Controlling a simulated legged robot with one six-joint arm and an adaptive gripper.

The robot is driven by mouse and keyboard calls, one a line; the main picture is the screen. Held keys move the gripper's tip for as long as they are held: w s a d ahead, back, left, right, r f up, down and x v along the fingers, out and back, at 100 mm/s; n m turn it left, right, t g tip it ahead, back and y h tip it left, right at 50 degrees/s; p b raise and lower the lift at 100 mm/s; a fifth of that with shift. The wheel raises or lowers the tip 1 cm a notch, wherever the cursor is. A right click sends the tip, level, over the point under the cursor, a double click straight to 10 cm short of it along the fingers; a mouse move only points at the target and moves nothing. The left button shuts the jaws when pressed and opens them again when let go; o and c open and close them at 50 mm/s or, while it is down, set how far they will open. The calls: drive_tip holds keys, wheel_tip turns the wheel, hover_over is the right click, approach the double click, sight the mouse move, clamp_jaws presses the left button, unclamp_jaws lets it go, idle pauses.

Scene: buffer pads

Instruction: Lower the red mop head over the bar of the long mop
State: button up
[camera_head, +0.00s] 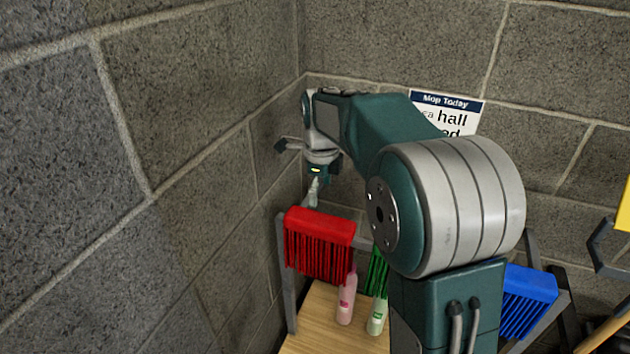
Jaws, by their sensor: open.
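The red mop head (318,240) hangs over the left part of a grey rack's rail, its strands pointing down. My gripper (314,196) points down just above the mop head's top edge, near its middle. It is open and holds nothing; its fingers are small here, and I cannot tell whether they touch the mop head. A wooden pole (604,334) at the lower right edge may be part of the long mop. I cannot make out the mop's bar for certain.
The grey rack (287,270) stands in a block-wall corner. A green mop head (376,270), partly behind my arm, and a blue one (530,287) hang there. A pink bottle (346,300) and a green-labelled bottle (377,316) stand on the wooden shelf (312,325). A sign (446,112) is behind my arm.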

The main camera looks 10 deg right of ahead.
sight(318, 219)
drive_tip(key=f, duration=0.9)
drive_tip(key=shift+a, duration=0.25)
drive_tip(key=shift+d+f, duration=0.2)
drive_tip(key=shift+f, duration=0.15)
drive_tip(key=c, duration=1.1)
wheel_tip(318, 219, up, 19)
idle(0.3)
